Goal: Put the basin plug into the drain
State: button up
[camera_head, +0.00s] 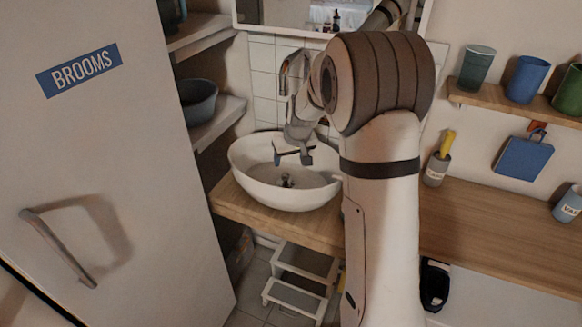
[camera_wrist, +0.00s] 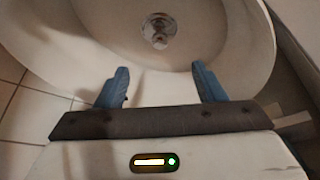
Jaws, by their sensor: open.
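A white oval basin (camera_head: 252,180) stands on the wooden counter, and it fills the upper part of the wrist view (camera_wrist: 225,60). At its bottom is a small round metallic fitting at the drain (camera_head: 287,181), also in the wrist view (camera_wrist: 158,30). A shiny knob-like piece, perhaps the plug, shows there; I cannot tell plug from drain or whether it is seated. My gripper (camera_head: 292,157) hangs above the basin. Its two blue fingers are apart with nothing between them in the wrist view (camera_wrist: 160,77). The fitting lies beyond the fingertips, apart from them.
A chrome faucet (camera_head: 287,72) rises behind the basin. A cabinet door marked BROOMS (camera_head: 120,170) stands at the left. Shelves with a grey bowl (camera_head: 198,100) are beside the basin. A white step stool (camera_head: 297,290) is below. The counter at the right (camera_head: 490,235) is largely clear.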

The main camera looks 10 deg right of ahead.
jog(key=s+r, duration=0.4)
jog(key=s, duration=0.3)
jog(key=s+r, duration=0.4)
jog(key=s, duration=0.3)
jog(key=s+m+g, duration=0.1)
jog(key=s+g, duration=0.1)
jog(key=s, duration=1.7)
jog(key=shift+s+a+r+m+h, duration=0.25)
jog(key=shift+s+r+m+h, duration=0.05)
jog(key=shift+m+h, duration=0.1)
jog(key=shift+r+p, duration=0.55)
jog(key=shift+r, duration=0.05)
